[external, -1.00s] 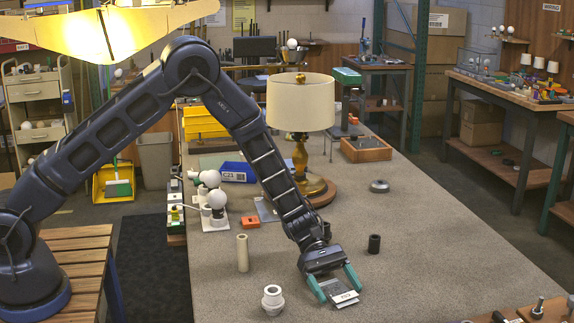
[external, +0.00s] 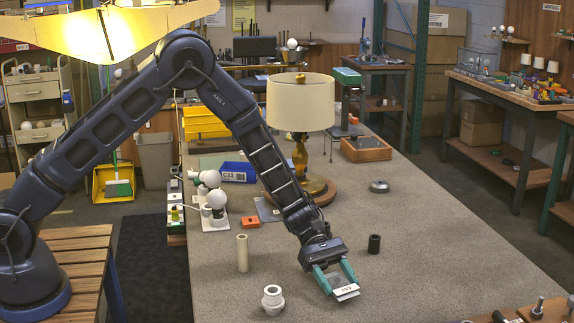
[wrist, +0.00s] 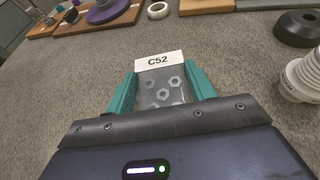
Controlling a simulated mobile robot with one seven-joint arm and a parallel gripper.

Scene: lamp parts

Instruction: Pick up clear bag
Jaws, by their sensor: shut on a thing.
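The clear bag (wrist: 160,88) has a white label reading C52 and several nuts showing through it. It is between the two teal fingers of my gripper (wrist: 162,85), which are shut on it. In the external view the bag (external: 346,292) shows at the fingertips of my gripper (external: 337,280), low over the front part of the grey table. Whether the bag is clear of the tabletop is hard to tell.
A lamp (external: 300,105) stands behind my gripper. A black cylinder (external: 374,244), a white threaded socket (external: 272,300) and a beige tube (external: 242,253) stand nearby on the table (external: 450,240). The table's right side is mostly clear.

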